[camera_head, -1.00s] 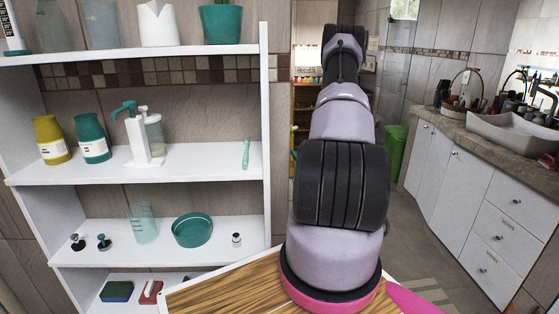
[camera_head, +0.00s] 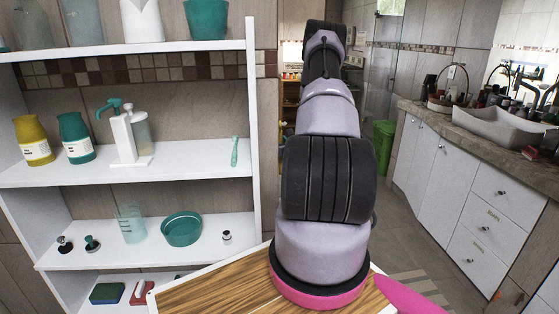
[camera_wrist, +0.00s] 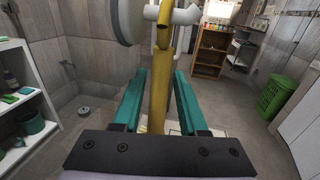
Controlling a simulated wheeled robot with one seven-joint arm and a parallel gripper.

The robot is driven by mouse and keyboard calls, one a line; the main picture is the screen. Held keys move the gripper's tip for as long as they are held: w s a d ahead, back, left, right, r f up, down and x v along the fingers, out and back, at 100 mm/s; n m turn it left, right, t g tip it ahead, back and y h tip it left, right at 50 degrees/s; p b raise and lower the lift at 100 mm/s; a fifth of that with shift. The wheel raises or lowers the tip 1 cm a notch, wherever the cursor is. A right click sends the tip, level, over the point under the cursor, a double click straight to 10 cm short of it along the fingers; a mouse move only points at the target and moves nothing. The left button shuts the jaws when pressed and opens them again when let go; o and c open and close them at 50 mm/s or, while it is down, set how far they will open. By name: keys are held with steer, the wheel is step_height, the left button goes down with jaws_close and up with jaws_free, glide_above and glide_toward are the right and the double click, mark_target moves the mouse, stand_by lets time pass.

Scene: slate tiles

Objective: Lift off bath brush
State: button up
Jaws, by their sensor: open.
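In the wrist view, a yellow bath brush handle (camera_wrist: 158,95) stands upright between my gripper's two teal fingers. Its top end meets a white hook-like fitting (camera_wrist: 185,15) beside a large pale round disc (camera_wrist: 122,18). I cannot tell which part is the brush head, and the handle's lower end is hidden behind the gripper body. My gripper (camera_wrist: 159,74) is open, with a finger on each side of the handle and a visible gap. The gripper is not visible in the head view, where my arm reaches forward.
A white shelf unit (camera_head: 252,120) with bottles, a teal bowl (camera_head: 181,229) and a small teal brush (camera_head: 234,152) stands left. A wooden-topped surface (camera_head: 220,291) is below my arm. A sink counter (camera_head: 470,128) and green basket (camera_head: 383,140) are right. Open floor lies between.

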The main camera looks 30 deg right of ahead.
jaws_close()
stand_by(1.4)
